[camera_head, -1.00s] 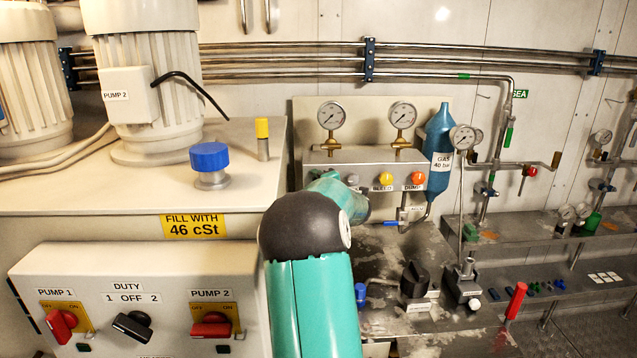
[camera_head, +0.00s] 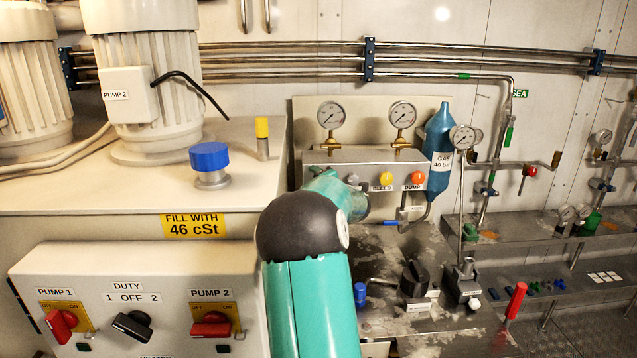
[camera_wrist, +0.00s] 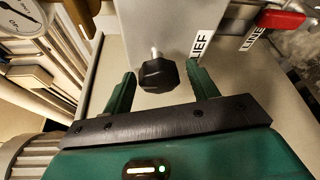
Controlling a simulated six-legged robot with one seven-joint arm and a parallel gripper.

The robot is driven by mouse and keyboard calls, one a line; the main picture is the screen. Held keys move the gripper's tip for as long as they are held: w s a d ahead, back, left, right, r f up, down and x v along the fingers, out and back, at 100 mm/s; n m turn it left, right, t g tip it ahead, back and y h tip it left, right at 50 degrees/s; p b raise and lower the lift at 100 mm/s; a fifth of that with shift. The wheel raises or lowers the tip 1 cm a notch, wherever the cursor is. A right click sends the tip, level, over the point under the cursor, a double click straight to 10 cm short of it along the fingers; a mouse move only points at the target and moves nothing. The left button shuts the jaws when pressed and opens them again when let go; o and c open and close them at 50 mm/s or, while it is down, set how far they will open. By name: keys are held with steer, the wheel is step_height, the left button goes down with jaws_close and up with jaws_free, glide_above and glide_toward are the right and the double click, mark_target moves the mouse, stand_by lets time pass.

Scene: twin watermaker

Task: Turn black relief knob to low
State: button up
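The black relief knob (camera_wrist: 158,76) is a faceted knob on a pale metal stem, in the middle of the wrist view. My gripper (camera_wrist: 159,70) is open, with one green finger on each side of the knob. Gaps show between the knob and both fingers. The knob's setting cannot be read. In the head view my arm hides the knob and my gripper's fingertips.
A red-handled part (camera_wrist: 281,19) lies beyond the label. A gauge (camera_wrist: 24,18) is at the upper left of the wrist view. In the head view, yellow (camera_head: 386,179) and orange (camera_head: 418,178) knobs sit on the panel right of my arm. Another black knob (camera_head: 414,279) stands on the bench.

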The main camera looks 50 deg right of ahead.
steer(key=v, duration=1.4)
stand_by(0.4)
